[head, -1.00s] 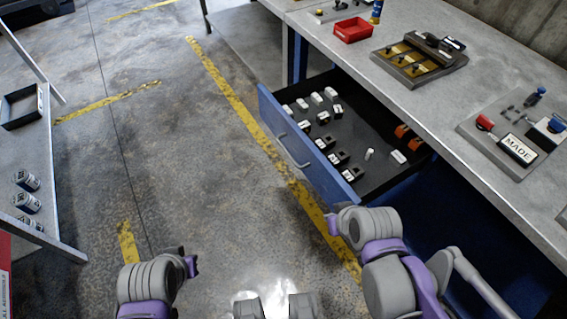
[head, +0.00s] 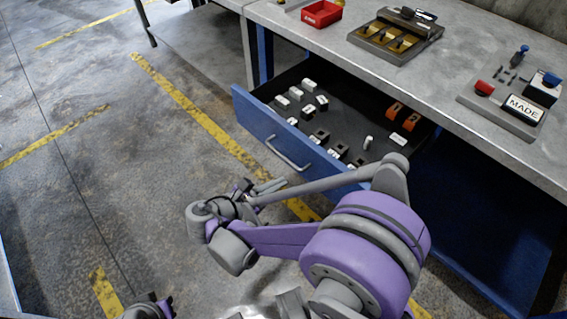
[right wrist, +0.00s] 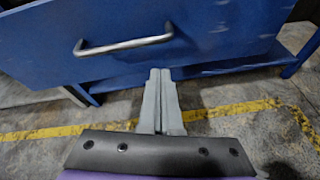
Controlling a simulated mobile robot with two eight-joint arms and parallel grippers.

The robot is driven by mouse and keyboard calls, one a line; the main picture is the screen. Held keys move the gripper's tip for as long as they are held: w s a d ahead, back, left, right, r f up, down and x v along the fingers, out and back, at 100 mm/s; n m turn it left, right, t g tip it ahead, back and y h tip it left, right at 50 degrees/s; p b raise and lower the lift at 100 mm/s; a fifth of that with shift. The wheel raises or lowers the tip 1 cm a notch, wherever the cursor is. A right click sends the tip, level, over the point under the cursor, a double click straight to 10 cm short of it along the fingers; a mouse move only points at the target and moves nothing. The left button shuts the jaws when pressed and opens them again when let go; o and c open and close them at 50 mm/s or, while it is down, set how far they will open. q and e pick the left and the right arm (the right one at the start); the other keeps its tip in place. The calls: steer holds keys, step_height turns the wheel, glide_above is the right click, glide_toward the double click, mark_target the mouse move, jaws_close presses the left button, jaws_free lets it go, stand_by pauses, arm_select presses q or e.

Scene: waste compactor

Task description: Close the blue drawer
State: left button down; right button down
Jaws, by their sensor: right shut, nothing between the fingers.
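The blue drawer (head: 253,118) stands pulled out from under the workbench, with its silver bar handle (head: 288,155) on the front panel. In the right wrist view the blue front (right wrist: 215,35) fills the upper part and its handle (right wrist: 123,44) is left of centre. My right gripper (head: 270,186) is in front of the drawer, its fingers pointing toward the panel. In the right wrist view its two fingers (right wrist: 160,75) are together and empty, just below the handle and apart from it. My right arm hides the drawer's near corner. My left gripper is out of view.
The drawer holds several small black and white items and orange pieces (head: 395,110). The floor left of the drawer is clear.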

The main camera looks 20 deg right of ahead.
steer(key=a+n+t+h, duration=0.2)
steer(key=a+n+h, duration=0.15)
steer(key=a, duration=0.45)
steer(key=shift+h, duration=0.25)
steer(key=x, duration=0.4)
steer(key=b+x, duration=0.1)
steer(key=x, duration=0.4)
steer(key=b+x, duration=0.1)
steer(key=x, duration=0.4)
steer(key=shift+w+d+f, duration=0.1)
steer(key=shift+w+f, duration=0.2)
steer(key=shift+f, duration=0.1)
steer(key=shift+d, duration=0.1)
steer(key=b, duration=0.2)
glide_toward(353, 119)
steer(key=w+d+r, duration=0.1)
steer(key=d, duration=0.2)
steer(key=w+d+r, duration=0.1)
steer(key=d+r, duration=0.1)
steer(key=d, duration=0.1)
steer(key=w+d+r, duration=0.1)
steer(key=d+r, duration=0.1)
steer(key=d, duration=0.1)
steer(key=shift+w+d, duration=0.3)
steer(key=shift+d+r, duration=0.15)
steer(key=shift+d, duration=0.1)
steer(key=shift+w+d+r, duration=0.1)
